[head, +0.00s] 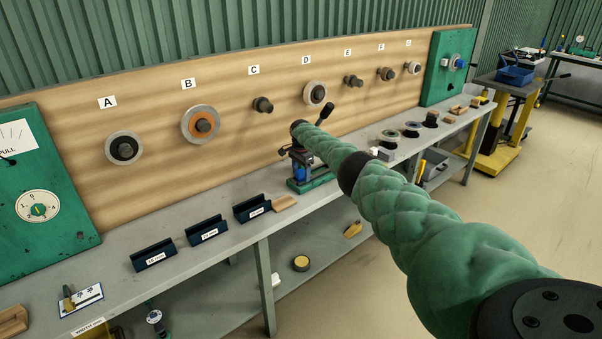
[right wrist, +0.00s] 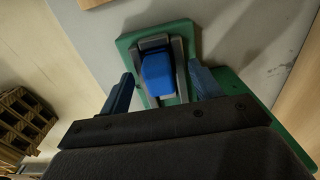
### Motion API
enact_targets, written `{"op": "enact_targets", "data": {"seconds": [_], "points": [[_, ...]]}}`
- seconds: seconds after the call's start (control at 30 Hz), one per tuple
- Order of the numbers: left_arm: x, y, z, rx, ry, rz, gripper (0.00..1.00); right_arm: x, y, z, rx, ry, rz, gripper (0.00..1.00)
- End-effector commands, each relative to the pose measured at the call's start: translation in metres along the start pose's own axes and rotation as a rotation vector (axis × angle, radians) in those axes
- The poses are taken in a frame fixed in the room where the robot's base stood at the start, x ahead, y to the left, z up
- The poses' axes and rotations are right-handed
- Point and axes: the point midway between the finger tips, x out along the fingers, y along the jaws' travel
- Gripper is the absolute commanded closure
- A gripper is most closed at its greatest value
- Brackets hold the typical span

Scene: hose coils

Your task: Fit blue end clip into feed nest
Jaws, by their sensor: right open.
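A blue block that looks like the blue end clip (right wrist: 157,72) sits between the grey walls of a holder, apparently the feed nest (right wrist: 181,76), on a green base plate (right wrist: 126,43). In the right wrist view the two blue fingers of my right gripper (right wrist: 163,82) are apart, one on each side of the holder, with visible gaps to the blue block. In the head view my right gripper (head: 299,169) is over the green base (head: 322,183) on the bench; details there are small and partly hidden by my arm. My left gripper is not in view.
Dark blue labelled trays (head: 153,256) stand along the grey bench (head: 120,279) left of the base. A black-knobbed lever (head: 326,109) rises near my right wrist. A wooden backboard (head: 235,120) with labelled reels stands behind. Small spools (head: 389,138) lie on the bench at right.

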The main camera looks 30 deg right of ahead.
Motion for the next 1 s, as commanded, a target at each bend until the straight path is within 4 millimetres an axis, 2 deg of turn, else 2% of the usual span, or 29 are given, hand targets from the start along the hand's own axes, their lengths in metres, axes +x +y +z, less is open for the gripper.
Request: {"op": "enact_targets", "data": {"seconds": [0.37, 1.0], "points": [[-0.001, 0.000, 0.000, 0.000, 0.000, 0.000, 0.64, -0.001, 0.000, 0.000, 0.000, 0.000, 0.000, 0.36], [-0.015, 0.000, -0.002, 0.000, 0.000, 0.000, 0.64, -0.016, 0.000, 0.000, 0.000, 0.000, 0.000, 0.36]]}}
